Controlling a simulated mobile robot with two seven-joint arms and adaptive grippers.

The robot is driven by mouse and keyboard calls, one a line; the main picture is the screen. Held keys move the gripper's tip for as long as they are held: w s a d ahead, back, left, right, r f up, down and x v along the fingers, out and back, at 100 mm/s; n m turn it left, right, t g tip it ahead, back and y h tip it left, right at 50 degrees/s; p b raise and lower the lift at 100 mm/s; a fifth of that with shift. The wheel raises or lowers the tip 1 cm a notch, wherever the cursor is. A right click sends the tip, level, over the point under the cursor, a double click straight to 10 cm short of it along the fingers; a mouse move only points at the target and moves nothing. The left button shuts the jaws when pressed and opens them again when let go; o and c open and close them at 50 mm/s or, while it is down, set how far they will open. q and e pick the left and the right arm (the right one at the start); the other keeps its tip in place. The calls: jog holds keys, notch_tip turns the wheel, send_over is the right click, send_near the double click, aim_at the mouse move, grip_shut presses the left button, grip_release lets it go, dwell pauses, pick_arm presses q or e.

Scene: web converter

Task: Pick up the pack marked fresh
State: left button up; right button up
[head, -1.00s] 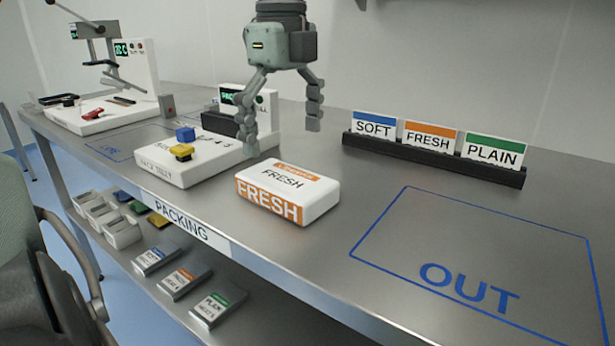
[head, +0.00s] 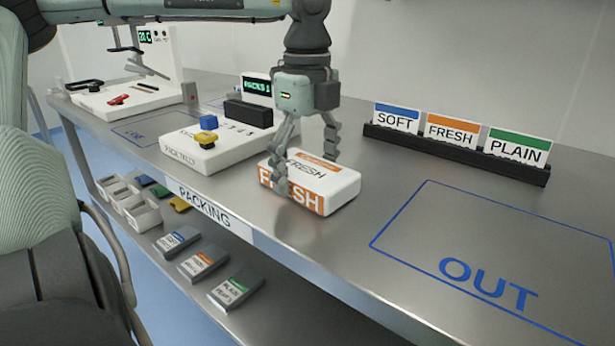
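The pack marked FRESH (head: 335,191), white with orange bands, lies flat on the steel bench beside the PACKING label. My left gripper (head: 306,172) is over it, pointing down. One finger is in front of the pack's orange front face and hides part of its lettering; the other is at the far side. The fingers are spread around the pack; I cannot tell whether they touch it. My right gripper is not in view.
A card rack (head: 455,152) marked SOFT, FRESH and PLAIN stands behind right. The blue OUT outline (head: 488,285) on the bench is empty. A white pack tally box (head: 215,148) with buttons is left of the pack. Small packs (head: 203,263) lie on the lower shelf.

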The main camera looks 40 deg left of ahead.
aim_at(302, 165)
pick_arm(q)
jog(key=c, duration=0.9)
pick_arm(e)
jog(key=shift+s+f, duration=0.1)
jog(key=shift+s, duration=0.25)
pick_arm(q)
jog(key=shift+r, duration=0.1)
jog(key=shift+r, duration=0.45)
jog(key=r, duration=0.2)
jog(key=a+r, duration=0.1)
jog(key=shift+s+r+b, duration=0.15)
jog(key=shift+r+b, duration=0.2)
jog(key=shift+r, duration=0.05)
jog(key=s+a+r, duration=0.1)
jog(key=a+r, duration=0.1)
jog(key=a, duration=0.1)
jog(key=s+a+r, duration=0.2)
jog(key=a, duration=0.1)
jog(key=s+a+r+b, duration=0.1)
jog(key=a+r, duration=0.1)
jog(key=a, duration=0.1)
jog(key=shift+s+a+r, duration=0.1)
jog(key=shift+s+a, duration=0.2)
jog(key=shift+s, duration=0.05)
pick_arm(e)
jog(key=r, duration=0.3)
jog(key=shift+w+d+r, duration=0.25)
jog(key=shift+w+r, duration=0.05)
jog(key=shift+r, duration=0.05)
